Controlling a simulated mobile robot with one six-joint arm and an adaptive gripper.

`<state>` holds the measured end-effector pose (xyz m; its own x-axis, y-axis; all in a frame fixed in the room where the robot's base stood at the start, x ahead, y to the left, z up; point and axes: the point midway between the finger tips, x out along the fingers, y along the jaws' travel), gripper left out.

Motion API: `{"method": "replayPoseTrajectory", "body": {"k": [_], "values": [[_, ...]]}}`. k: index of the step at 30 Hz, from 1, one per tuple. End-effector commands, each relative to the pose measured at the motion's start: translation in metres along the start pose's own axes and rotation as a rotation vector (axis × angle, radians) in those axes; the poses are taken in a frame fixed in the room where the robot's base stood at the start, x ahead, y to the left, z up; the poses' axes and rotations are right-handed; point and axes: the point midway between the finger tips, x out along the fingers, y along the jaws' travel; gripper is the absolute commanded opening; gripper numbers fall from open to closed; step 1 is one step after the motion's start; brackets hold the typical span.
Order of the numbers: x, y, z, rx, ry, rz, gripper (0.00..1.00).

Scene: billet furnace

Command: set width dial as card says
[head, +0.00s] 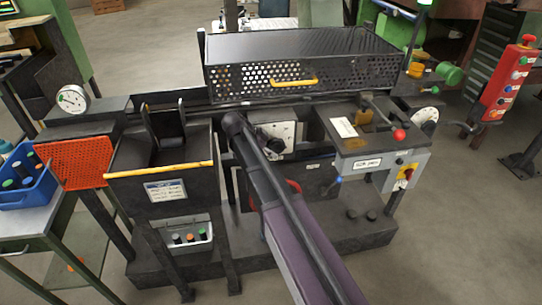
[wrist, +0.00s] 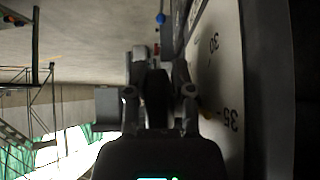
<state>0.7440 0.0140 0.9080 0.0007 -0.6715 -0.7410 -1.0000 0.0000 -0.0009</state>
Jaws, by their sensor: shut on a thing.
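The width dial (head: 285,131) is a pale plate with a dark knob on the machine's front, in the middle of the head view. In the wrist view its pale face (wrist: 225,75) fills the right side, with the numbers 30 and 35 turned sideways. My gripper (wrist: 158,75) is shut on a dark part between its fingers, seemingly the dial's knob. In the head view my arm's end covers the dial's left side and hides the fingers. The dial's pointer setting cannot be read. A pale card (head: 343,127) lies on the machine's right top; its writing is too small to read.
A perforated guard (head: 315,75) with a yellow handle stands above the dial. A red-knobbed lever (head: 398,135) and grey control box (head: 380,168) are to the right. A dark bin (head: 160,160) with a yellow edge stands left. Floor at the lower right is clear.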

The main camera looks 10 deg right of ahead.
Motion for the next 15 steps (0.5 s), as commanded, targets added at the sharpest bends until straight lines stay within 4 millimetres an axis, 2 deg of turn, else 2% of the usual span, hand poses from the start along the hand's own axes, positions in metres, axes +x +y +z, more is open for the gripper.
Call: {"method": "replayPoseTrajectory", "body": {"k": [15], "values": [[0.0009,0.0015,-0.0002,-0.001,0.048,0.003,0.00]]}}
